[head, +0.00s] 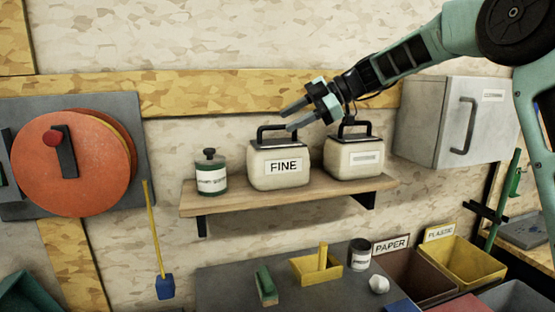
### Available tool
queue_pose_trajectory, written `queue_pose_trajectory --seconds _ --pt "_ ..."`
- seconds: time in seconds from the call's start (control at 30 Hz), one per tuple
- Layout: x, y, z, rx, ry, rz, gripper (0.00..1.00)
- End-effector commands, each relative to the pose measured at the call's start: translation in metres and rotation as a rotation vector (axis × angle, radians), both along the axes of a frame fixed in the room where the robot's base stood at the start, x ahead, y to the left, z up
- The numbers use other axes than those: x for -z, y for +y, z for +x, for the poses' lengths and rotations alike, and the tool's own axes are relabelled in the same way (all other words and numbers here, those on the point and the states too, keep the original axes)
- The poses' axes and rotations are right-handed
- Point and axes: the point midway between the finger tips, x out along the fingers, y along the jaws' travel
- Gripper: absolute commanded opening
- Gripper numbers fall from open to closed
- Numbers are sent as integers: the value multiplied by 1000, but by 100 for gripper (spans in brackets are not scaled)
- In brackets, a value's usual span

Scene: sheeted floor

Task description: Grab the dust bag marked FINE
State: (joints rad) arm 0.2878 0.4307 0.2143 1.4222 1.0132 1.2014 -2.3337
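The dust bag marked FINE (278,177) stands upright on the wooden wall shelf (230,199). It is a cream box-like bag with a dark top, a black handle and a white label. A second, similar bag (352,170) with a label too small to read stands to its right. My gripper (287,119) comes in from the upper right. Its two fingers are apart and point left, with nothing visible between them. The fingers are close to the FINE bag's handle in the picture; I cannot tell whether they touch it.
A green jar (211,178) stands left of the FINE bag. A grey cabinet (445,125) hangs at the right. Below are a grey bench (220,290) with small items, and a PAPER bin (400,280) and a PLASTIC bin (460,265). The wall above the shelf's left end is clear.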

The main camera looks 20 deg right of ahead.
Motion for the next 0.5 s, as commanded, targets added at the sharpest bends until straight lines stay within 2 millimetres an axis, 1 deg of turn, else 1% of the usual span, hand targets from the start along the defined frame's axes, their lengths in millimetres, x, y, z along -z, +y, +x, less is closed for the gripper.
queue_pose_trajectory --seconds 0.07,0.3,0.5 --pt "3 8 3 -2 7 1 37" --pt "21 32 14 -3 4 1 37" --pt "27 37 17 0 1 0 37"
